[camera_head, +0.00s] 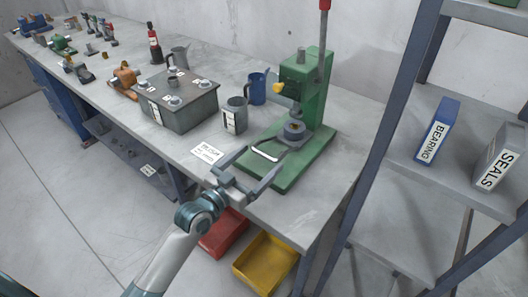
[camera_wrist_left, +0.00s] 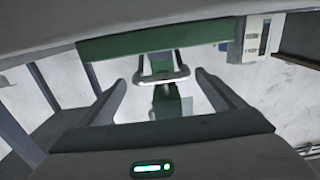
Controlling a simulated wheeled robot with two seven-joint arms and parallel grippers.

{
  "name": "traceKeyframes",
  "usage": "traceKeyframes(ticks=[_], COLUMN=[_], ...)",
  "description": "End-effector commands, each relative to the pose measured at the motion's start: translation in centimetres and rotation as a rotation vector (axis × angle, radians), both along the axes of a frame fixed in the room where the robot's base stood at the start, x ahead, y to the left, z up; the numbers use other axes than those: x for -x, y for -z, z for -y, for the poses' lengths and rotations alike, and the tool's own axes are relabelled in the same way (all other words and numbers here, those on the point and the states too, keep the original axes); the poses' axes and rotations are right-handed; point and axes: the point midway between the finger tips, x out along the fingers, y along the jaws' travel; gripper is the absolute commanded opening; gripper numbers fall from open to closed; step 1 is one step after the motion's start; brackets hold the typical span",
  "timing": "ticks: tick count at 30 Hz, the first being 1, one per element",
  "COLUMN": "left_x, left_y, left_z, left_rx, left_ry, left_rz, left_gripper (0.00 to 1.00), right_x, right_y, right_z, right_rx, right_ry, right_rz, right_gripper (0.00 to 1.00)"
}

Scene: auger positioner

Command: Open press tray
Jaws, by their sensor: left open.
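The green press (camera_head: 312,95) stands at the near right end of the workbench, with a red-topped lever and a round grey part on its base. The press tray's pale bar handle (camera_head: 265,153) sticks out at the front of the base. The handle also shows in the left wrist view (camera_wrist_left: 163,78), in front of the green base (camera_wrist_left: 155,42). My left gripper (camera_head: 262,161) is open and empty at the front of the press. In the wrist view its two fingers (camera_wrist_left: 161,78) stand on either side of the handle, with gaps. The tray's body is not clearly visible. My right gripper is not in view.
A grey metal cup (camera_head: 235,116), a blue mug (camera_head: 257,88) and a grey box (camera_head: 178,103) stand left of the press on the workbench (camera_head: 330,190). Red (camera_head: 222,235) and yellow (camera_head: 265,262) bins sit below the bench edge. A shelf rack (camera_head: 385,140) stands at right.

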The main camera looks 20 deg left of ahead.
Motion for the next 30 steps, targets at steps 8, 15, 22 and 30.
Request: traceKeyframes(ticks=[8, 15, 22, 30], left_x=[-2.8, -3.2, -3.2, -2.9], left_y=[-0.1, 0.0, 0.0, 0.0], left_z=[1.0, 1.2, 1.2, 1.1], left_rx=[0.002, 0.001, 0.001, 0.001], left_ry=[0.0, 0.0, 0.001, 0.001], left_rz=[0.002, 0.0, 0.0, -0.001], left_gripper=[0.89, 0.89, 0.72, 0.42], right_x=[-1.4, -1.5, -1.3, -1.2], right_y=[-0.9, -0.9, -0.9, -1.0], right_z=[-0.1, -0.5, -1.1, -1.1], right_rx=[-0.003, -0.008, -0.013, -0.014], right_ry=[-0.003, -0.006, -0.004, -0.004], right_rz=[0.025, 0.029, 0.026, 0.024], right_gripper=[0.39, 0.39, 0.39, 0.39])
